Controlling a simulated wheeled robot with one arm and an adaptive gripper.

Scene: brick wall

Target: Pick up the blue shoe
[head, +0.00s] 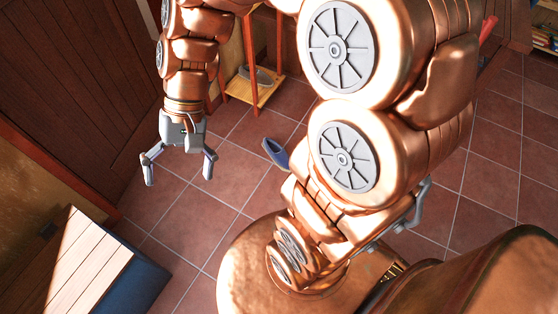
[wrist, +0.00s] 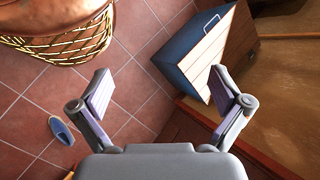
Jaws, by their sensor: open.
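The blue shoe (head: 275,152) lies on the red tiled floor, partly hidden behind my copper arm in the head view. It also shows in the wrist view (wrist: 61,130), small, at the lower left, outside the span of my fingers. My gripper (head: 179,172) hangs above the floor to the left of the shoe in the head view. Its two fingers are spread wide with nothing between them. In the wrist view my gripper (wrist: 160,92) has bare tiles and part of a chest beyond its fingers.
A chest with a wooden top (head: 88,262) and blue side stands at the lower left. A small wooden stand (head: 266,92) with a grey shoe (head: 257,74) on its shelf is at the back. A wooden door (head: 85,90) is at the left. Floor between is clear.

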